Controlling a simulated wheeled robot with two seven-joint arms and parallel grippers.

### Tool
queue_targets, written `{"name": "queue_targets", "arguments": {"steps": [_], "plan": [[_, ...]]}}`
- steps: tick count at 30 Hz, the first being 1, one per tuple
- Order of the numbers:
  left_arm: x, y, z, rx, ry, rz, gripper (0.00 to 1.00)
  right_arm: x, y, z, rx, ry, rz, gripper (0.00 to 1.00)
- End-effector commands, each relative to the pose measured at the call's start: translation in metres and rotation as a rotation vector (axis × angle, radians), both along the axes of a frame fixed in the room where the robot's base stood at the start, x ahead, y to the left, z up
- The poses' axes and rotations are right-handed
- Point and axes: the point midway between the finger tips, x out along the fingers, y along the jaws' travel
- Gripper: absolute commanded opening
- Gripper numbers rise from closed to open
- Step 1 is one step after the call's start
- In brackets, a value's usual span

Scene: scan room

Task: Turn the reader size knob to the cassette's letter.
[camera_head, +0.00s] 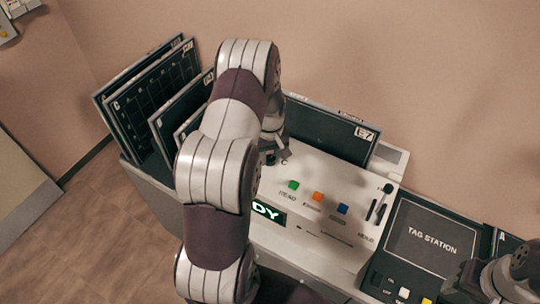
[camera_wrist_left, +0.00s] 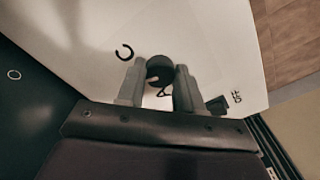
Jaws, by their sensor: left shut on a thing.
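The size knob (camera_wrist_left: 159,69) is a dark round knob on the reader's white top. My left gripper (camera_wrist_left: 158,88) is shut on it, one grey finger on each side. A letter C is printed beside the knob, and another letter lies partly hidden between the fingers; the knob's pointing direction is unclear. In the head view my left gripper (camera_head: 271,150) is at the reader's left end, and my arm hides the knob. My right gripper (camera_head: 485,280) is partly in view at lower right.
The reader has green (camera_head: 293,185), orange (camera_head: 318,196) and blue (camera_head: 342,208) buttons and a lit display (camera_head: 267,212), partly covered by my arm. Several dark cassettes (camera_head: 150,92) stand in a rack at left. A dark tag station (camera_head: 432,238) is at right.

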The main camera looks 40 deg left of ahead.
Motion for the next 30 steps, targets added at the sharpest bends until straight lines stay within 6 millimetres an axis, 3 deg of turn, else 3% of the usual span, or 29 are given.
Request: {"name": "queue_targets", "arguments": {"steps": [12, 30], "plan": [[0.0004, -0.0003, 0.0001, 0.000, 0.000, 0.250, 0.05, 0.0000, 0.0000, -0.0026, 0.000, 0.000, 0.000, 0.51], [0.0007, -0.0003, 0.0005, 0.000, 0.000, 0.318, 0.05, 0.0000, 0.0000, -0.0030, 0.000, 0.000, 0.000, 0.51]]}}
